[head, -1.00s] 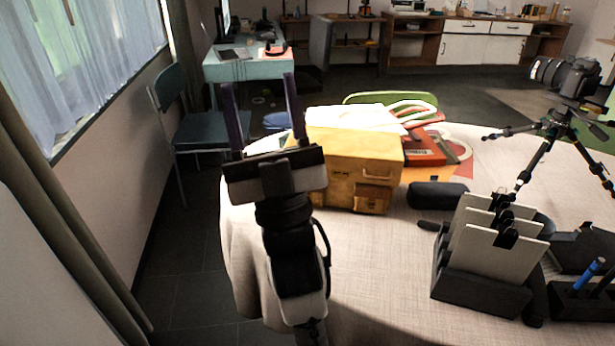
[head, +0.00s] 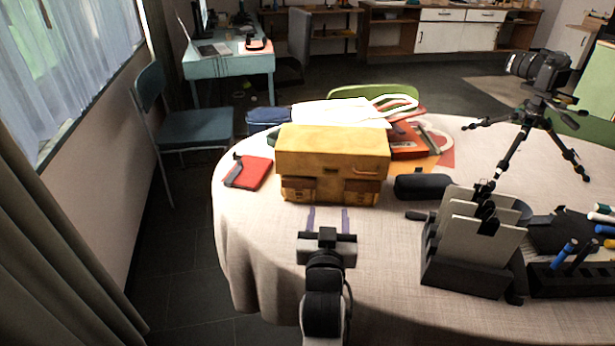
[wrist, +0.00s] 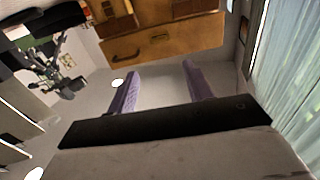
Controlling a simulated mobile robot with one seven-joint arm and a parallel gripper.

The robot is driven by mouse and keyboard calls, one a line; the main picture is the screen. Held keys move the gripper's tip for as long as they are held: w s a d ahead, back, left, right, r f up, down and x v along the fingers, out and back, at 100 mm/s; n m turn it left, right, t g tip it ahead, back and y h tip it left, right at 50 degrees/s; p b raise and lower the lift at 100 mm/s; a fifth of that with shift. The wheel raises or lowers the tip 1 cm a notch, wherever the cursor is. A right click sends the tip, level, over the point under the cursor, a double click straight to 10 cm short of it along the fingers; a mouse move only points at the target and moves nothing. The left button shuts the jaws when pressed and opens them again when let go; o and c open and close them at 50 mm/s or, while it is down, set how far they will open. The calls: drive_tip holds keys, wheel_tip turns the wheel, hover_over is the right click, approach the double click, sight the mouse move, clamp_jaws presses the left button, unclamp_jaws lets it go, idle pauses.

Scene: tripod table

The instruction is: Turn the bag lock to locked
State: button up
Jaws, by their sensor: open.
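The yellow bag (head: 333,148) stands on the round table, its front with lower pockets facing me. In the wrist view the bag (wrist: 170,42) is at the top, upside down, with a dark curved handle (wrist: 127,57) and a small dark fitting (wrist: 160,36) on its front. That fitting may be the lock; I cannot tell its setting. My gripper (head: 328,217) is in front of the bag, low over the cloth, its purple fingers pointing at it. In the wrist view the gripper (wrist: 160,76) is open and empty, apart from the bag.
A red notebook (head: 252,172) lies left of the bag. A black case (head: 422,187) and a holder with upright panels (head: 465,268) are on the right. A camera tripod (head: 525,130) stands farther back right. The cloth in front of the bag is clear.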

sight(331, 174)
drive_tip(key=w+p, duration=0.3)
drive_tip(key=w, duration=1)
drive_tip(key=shift+w+d, duration=0.1)
drive_tip(key=shift+w, duration=0.3)
drive_tip(key=c, duration=1)
